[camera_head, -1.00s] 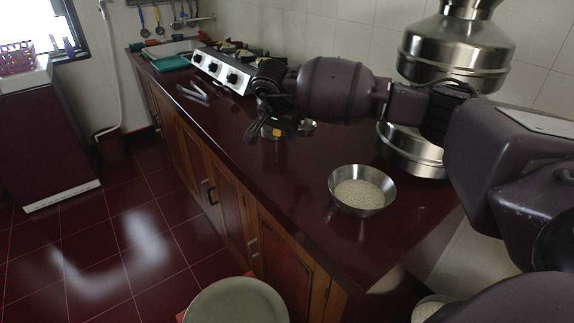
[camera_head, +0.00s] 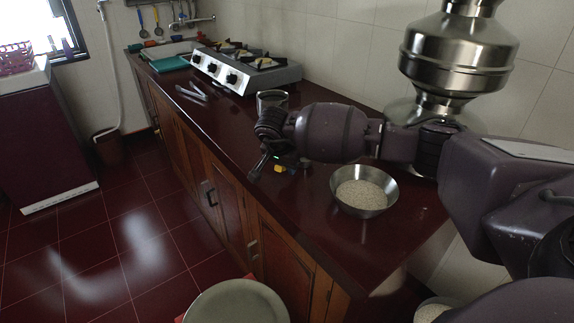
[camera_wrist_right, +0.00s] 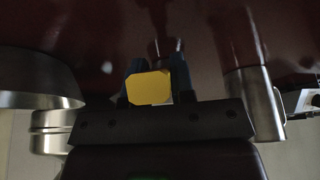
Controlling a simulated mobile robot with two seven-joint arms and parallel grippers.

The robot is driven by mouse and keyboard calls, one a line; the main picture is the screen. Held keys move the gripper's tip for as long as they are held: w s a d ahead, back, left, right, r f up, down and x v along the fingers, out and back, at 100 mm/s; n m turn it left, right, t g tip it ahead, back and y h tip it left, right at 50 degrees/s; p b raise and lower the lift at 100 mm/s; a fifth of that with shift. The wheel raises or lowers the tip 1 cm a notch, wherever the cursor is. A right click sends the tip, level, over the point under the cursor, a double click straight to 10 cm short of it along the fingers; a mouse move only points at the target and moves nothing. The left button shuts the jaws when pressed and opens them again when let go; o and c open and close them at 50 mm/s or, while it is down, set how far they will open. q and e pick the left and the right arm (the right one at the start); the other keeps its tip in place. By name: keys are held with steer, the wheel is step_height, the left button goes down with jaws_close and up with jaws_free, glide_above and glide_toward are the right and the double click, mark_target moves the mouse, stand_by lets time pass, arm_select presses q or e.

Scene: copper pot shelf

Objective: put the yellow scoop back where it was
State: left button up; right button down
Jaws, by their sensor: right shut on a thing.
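My right gripper (camera_head: 270,164) reaches over the dark red counter (camera_head: 232,128), between a steel cup and a steel bowl. It is shut on the yellow scoop (camera_head: 281,169). Only a small yellow part of the scoop shows in the head view, partly hidden by the gripper. In the right wrist view the scoop's yellow end (camera_wrist_right: 150,88) sits between the two fingers (camera_wrist_right: 152,92); the rest of it is hidden or too dark to tell. I cannot tell whether the scoop touches the counter. My left gripper is not in view.
The steel bowl (camera_head: 364,206) of white grains stands to the right, near my right forearm. The steel cup (camera_head: 271,98) stands behind the gripper. The counter's front stretch is bare.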

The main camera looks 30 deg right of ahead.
steer(key=shift+f, duration=0.1)
steer(key=c, duration=1)
jaws_free()
